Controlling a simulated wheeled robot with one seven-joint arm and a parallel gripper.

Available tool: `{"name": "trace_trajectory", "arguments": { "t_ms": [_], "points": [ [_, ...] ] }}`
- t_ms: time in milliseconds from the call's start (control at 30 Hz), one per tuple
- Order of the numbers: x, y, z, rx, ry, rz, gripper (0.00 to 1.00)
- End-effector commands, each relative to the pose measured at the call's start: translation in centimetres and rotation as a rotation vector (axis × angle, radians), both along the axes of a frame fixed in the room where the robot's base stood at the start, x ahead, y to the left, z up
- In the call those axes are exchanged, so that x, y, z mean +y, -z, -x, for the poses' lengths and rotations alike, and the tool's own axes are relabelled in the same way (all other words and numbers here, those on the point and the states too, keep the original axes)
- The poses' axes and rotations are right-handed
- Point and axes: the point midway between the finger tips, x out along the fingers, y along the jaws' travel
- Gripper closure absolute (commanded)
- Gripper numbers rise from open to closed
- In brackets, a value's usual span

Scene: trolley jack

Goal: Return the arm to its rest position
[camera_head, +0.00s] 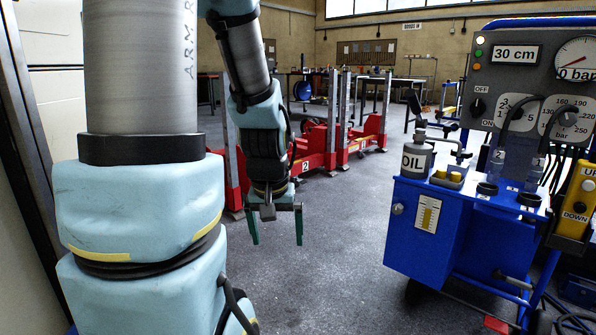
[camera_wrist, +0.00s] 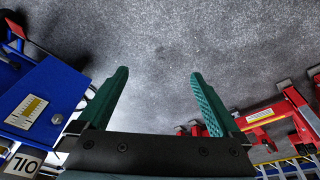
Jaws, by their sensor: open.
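My gripper (camera_head: 276,226) hangs at the end of my arm, left of the middle in the head view, pointing down at the grey floor. Its two green fingers are spread apart with nothing between them. In the wrist view my gripper (camera_wrist: 158,90) also shows open, with only bare floor beyond the fingertips. My arm is bent, with its forearm hanging down from the top of the head view. The fingers touch nothing that I can see.
A blue hydraulic trolley (camera_head: 428,235) with a gauge panel (camera_head: 530,75) and a yellow pendant (camera_head: 577,205) stands at right. Red jacks (camera_head: 318,150) stand behind my gripper. A dark-edged pale cabinet is close at left. The middle floor (camera_head: 330,250) is clear.

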Motion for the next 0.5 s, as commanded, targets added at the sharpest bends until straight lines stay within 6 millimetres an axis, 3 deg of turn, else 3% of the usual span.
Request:
{"name": "trace_trajectory", "arguments": {
  "t_ms": [100,500],
  "points": [
    [2.7,0.3,3.8,0.102,0.032,-0.037,0.0],
    [2.4,-9.6,3.4,0.093,0.034,-0.035,0.0]
  ]
}}
